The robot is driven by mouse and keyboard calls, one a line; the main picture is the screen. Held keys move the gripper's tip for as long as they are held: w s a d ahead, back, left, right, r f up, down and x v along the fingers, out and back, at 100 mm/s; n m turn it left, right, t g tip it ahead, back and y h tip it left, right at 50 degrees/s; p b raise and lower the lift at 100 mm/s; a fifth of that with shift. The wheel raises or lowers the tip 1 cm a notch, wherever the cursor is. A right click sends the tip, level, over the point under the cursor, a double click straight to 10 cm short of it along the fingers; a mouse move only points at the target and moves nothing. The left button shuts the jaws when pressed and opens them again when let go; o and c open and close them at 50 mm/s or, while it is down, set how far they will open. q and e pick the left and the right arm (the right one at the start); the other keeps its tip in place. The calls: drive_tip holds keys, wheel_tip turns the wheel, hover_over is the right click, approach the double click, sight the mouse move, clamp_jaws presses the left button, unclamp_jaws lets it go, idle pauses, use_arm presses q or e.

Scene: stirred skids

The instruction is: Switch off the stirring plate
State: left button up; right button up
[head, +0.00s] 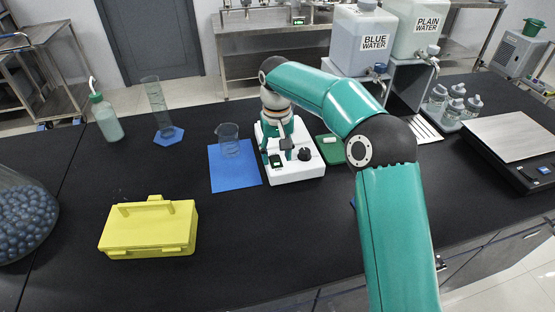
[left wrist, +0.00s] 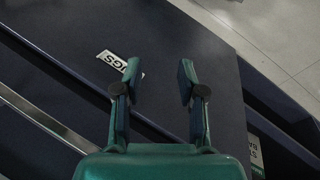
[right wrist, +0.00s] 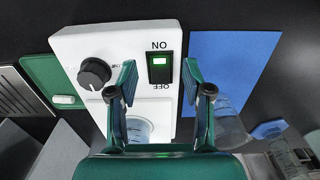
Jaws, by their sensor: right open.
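The stirring plate (head: 311,171) is a white box on the black bench; it also shows in the right wrist view (right wrist: 112,47). Its front carries a black knob (right wrist: 94,73) and a black rocker switch (right wrist: 160,67) marked ON and OFF, with a lit green window. A clear beaker (right wrist: 139,129) stands on the plate, partly hidden by my right gripper. My right gripper (head: 277,152) is open and empty, fingers pointing at the front panel, with the switch between the fingertips in its wrist view; contact cannot be told. My left gripper (left wrist: 159,72) is open and empty, away from the plate.
A blue mat (head: 222,178) with a beaker (head: 228,140) lies left of the plate. A green mat (head: 330,151) with a white bar lies right of it. A yellow case (head: 150,230) sits at front left. The bench between is clear.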

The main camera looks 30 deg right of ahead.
drive_tip(key=shift+f, duration=0.9)
clamp_jaws()
drive_tip(key=g+p, duration=0.1)
drive_tip(key=p, duration=0.3)
drive_tip(key=r+g+p, duration=0.1)
drive_tip(key=p, duration=0.3)
drive_tip(key=shift+w+d, duration=0.1)
drive_tip(key=shift+w, duration=0.25)
drive_tip(key=shift+f+g+y+p, duration=0.25)
drive_tip(key=shift+g+y+p, duration=0.15)
drive_tip(key=shift+p, duration=0.3)
unclamp_jaws()
